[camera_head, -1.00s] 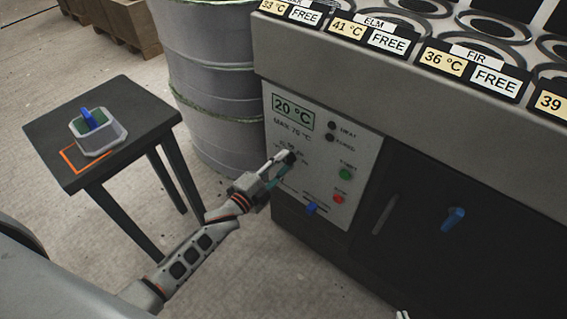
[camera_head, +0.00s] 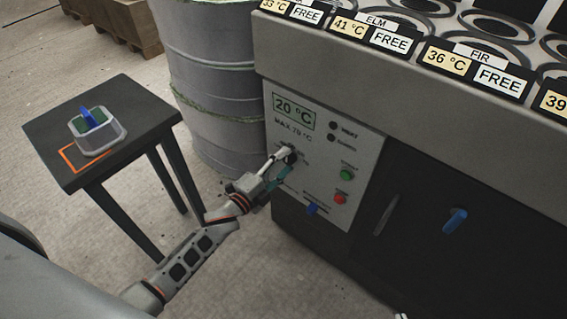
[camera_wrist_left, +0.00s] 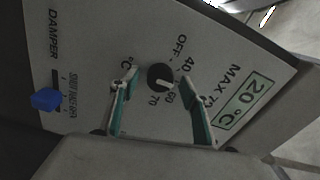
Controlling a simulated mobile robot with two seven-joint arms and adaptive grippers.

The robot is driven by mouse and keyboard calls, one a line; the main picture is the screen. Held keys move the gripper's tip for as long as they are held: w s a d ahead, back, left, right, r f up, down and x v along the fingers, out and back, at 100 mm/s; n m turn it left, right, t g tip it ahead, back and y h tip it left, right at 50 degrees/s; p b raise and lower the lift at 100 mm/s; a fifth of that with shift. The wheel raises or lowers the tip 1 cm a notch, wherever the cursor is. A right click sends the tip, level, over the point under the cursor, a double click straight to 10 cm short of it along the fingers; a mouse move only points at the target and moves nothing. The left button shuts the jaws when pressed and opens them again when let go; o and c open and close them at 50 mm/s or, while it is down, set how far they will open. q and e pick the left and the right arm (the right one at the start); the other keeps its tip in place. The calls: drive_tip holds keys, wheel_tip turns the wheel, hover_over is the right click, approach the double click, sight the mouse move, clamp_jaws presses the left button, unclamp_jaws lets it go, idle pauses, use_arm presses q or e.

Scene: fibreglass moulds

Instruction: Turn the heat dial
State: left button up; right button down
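The heat dial (camera_wrist_left: 160,77) is a round black knob with a white pointer mark on the grey control panel (camera_head: 312,185). In the left wrist view, the mark points to the side where 40 and 60 are printed; its exact setting is unclear. My left gripper (camera_wrist_left: 156,80) is open, its two fingers on either side of the dial with gaps visible. In the head view, my left gripper (camera_head: 284,158) reaches the panel and partly covers the dial. The display (camera_head: 294,111) reads 20 °C, above MAX 70 °C. A small pale tip at the bottom edge may be my right gripper.
Green and red buttons (camera_head: 343,187) and a blue damper slider (camera_head: 312,208) are close by on the panel. A dark door with a blue handle (camera_head: 455,221) is to the right. A drum (camera_head: 215,85) and a table (camera_head: 150,105) bearing a grey container (camera_head: 98,128) stand left.

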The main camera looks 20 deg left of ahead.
use_arm(q)
drive_tip(key=shift+s, duration=0.15)
drive_tip(key=v, duration=1.1)
drive_tip(key=shift+s+a, duration=0.15)
drive_tip(key=shift+s, duration=0.2)
drive_tip(key=s+d+n+g+y+p, duration=0.1)
drive_tip(key=s+n+g+p, duration=0.2)
drive_tip(key=s, duration=0.7)
drive_tip(key=s+d+f+n+g+y+p, duration=0.1)
drive_tip(key=s+d+n+g+y+p, duration=0.1)
drive_tip(key=s+n+p, duration=0.4)
drive_tip(key=s+n+g, duration=0.1)
drive_tip(key=s+n, duration=0.4)
drive_tip(key=n, duration=0.1)
drive_tip(key=shift+d+f+n+y+p, duration=0.3)
drive_tip(key=shift+d+p, duration=0.05)
drive_tip(key=shift+p, duration=0.05)
use_arm(e)
drive_tip(key=shift+m, duration=0.3)
drive_tip(key=r, duration=0.3)
drive_tip(key=s+r, duration=0.1)
drive_tip(key=r, duration=0.1)
drive_tip(key=shift+a+r, duration=0.15)
drive_tip(key=shift+a, duration=0.15)
use_arm(q)
drive_tip(key=shift+s, duration=0.1)
